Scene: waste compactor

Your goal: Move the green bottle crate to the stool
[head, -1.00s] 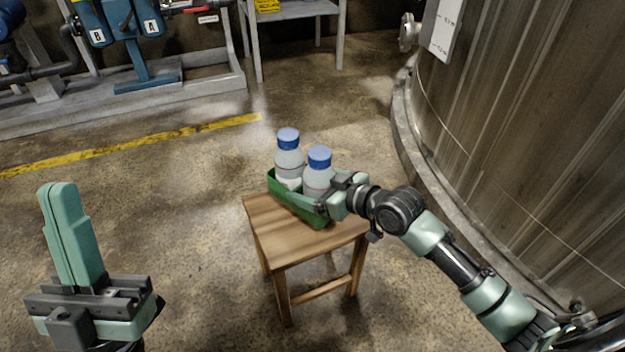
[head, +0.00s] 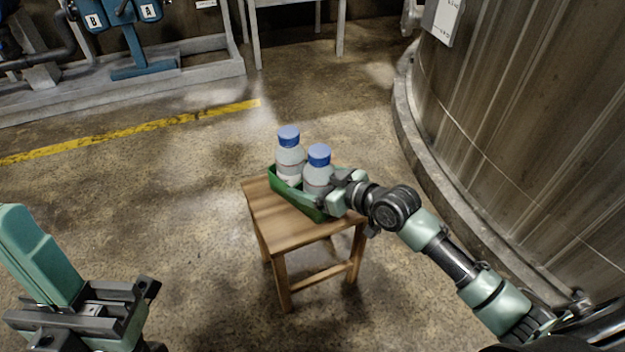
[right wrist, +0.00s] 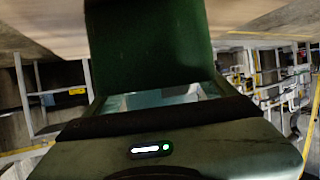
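The green bottle crate (head: 302,202) holds two white bottles with blue caps, (head: 289,155) and (head: 319,170). It is level over the seat of the wooden stool (head: 273,224), toward the seat's back and right. I cannot tell whether its base touches the wood. My right gripper (head: 337,193) is at the crate's right end and appears shut on its wall. In the right wrist view the crate's green wall (right wrist: 150,45) stands against the gripper; the fingertips are hidden. My left gripper (head: 28,250) is empty at the left, fingers together, away from the stool.
A large cylindrical tank (head: 520,130) on a curved base stands at the right, close to my right arm. Blue equipment (head: 130,40) and a grey metal stand (head: 290,10) are at the back. The floor left of the stool is clear, with a yellow line (head: 140,130).

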